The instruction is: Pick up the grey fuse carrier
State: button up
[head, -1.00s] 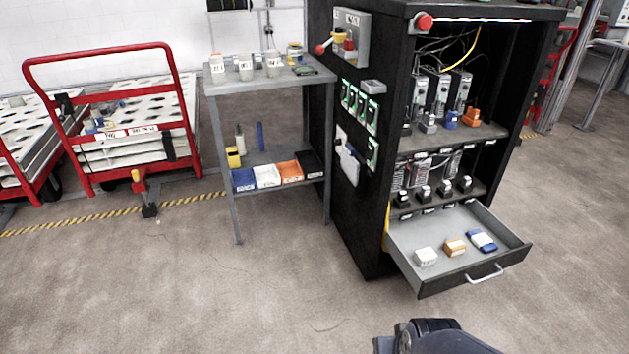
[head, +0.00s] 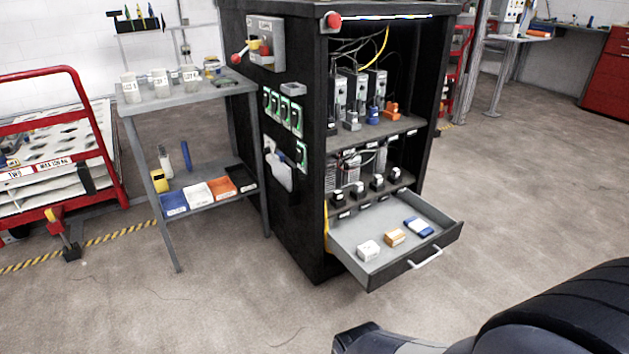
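A small grey block (head: 351,122) stands at the front of the cabinet's upper shelf, left of a blue one (head: 374,115) and an orange one (head: 390,110). It looks like the grey fuse carrier, but it is too small to be sure. The open drawer (head: 365,278) below holds a whitish block (head: 368,250), an orange-and-white block (head: 395,237) and a blue-and-white block (head: 418,227). Dark parts of my arm show at the bottom and lower right, well in front of the cabinet. My gripper's fingers do not show.
The black cabinet (head: 290,225) stands open, its drawer jutting forward over the floor. Black devices (head: 358,188) line its lower shelf. A grey side table (head: 190,98) with cups and bins stands left, and a red trolley (head: 85,125) beyond. The floor in front is clear.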

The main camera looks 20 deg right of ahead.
aim_at(337, 195)
jog(key=i+l+u, duration=0.1)
jog(key=i, duration=0.3)
jog(key=i+l, duration=0.15)
jog(key=i, duration=0.25)
jog(key=i+l+u, duration=0.15)
jog(key=i, duration=0.3)
